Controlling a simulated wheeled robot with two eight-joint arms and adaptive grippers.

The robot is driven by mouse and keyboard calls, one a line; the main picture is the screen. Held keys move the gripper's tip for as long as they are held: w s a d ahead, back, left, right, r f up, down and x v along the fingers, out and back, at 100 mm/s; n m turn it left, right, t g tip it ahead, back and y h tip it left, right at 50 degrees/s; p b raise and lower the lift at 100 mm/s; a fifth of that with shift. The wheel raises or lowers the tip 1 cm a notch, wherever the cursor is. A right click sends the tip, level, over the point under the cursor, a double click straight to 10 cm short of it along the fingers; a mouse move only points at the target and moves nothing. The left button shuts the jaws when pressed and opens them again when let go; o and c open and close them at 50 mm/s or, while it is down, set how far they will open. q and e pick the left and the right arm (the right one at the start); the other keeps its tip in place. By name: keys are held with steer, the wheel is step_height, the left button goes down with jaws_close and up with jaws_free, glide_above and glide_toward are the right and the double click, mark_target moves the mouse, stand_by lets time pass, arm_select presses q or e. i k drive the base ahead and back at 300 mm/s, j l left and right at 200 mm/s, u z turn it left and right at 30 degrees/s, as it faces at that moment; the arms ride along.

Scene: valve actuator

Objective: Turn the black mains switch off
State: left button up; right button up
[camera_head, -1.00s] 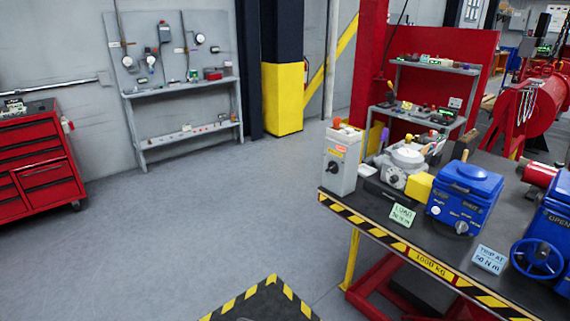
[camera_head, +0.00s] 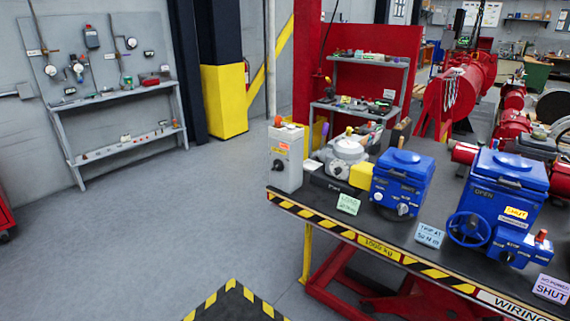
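A light grey switch box (camera_head: 286,158) stands upright at the left end of the workbench. On its front is a small black rotary switch (camera_head: 278,165), with an orange-red label above it and an orange part on top. The switch's exact position is too small to tell. Neither of my grippers is in view.
The bench (camera_head: 390,248) has a black-and-yellow striped edge. A grey gauge unit (camera_head: 345,152), a blue actuator (camera_head: 401,180) and a larger blue actuator with handwheel (camera_head: 500,195) stand on it beside several cards. Clear floor (camera_head: 170,230) lies left of the bench.

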mark_target(278, 165)
steer(key=i+j+z, duration=0.6)
steer(key=i+j, duration=0.05)
steer(key=i, duration=0.05)
